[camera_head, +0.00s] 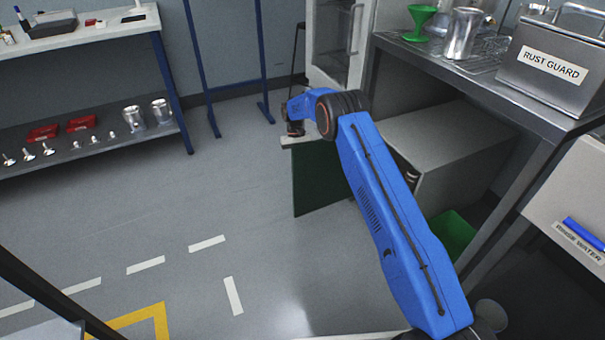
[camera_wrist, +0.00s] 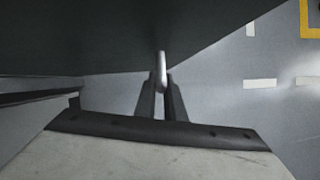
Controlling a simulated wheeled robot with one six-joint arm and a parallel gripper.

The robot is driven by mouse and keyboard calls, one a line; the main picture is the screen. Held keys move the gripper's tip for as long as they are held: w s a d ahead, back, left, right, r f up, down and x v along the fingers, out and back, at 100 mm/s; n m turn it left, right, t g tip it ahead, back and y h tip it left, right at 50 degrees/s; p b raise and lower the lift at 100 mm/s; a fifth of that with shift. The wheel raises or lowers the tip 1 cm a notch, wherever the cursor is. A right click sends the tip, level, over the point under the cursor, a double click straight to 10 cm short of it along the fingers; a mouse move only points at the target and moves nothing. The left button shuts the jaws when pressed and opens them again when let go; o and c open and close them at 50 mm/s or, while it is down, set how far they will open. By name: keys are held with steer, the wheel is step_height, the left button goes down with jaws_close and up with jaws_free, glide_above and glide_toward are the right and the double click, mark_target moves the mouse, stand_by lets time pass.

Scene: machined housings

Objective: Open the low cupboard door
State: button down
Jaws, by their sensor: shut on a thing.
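The low cupboard (camera_head: 445,135) is a grey box under the steel bench in the head view. Its door (camera_head: 318,185), a dark green panel with a pale top edge, stands swung out to the left of the box. My arm hides where door and box meet. In the wrist view the door (camera_wrist: 110,35) is a dark surface across the top. My gripper (camera_wrist: 161,85) is shut on the pale metal door handle (camera_wrist: 162,62). In the head view my gripper (camera_head: 296,130) is at the door's far left top corner, small and partly hidden.
The steel bench (camera_head: 470,75) above carries a green funnel (camera_head: 420,20), a metal jug (camera_head: 462,35) and a rust guard box (camera_head: 550,70). A green bin (camera_head: 452,232) is low beside the cupboard. A shelf rack (camera_head: 85,145) stands left. The floor left of the door is clear.

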steer(key=shift+w+a+m, duration=0.25)
steer(key=shift+w+m, duration=0.15)
steer(key=shift+w, duration=0.45)
steer(key=c, duration=1.8)
jaws_free()
steer(key=shift+c, duration=0.2)
steer(key=shift+r, duration=0.15)
steer(key=d+v, duration=0.1)
steer(key=v, duration=1.6)
steer(key=shift+a, duration=0.35)
steer(key=shift+r, duration=0.2)
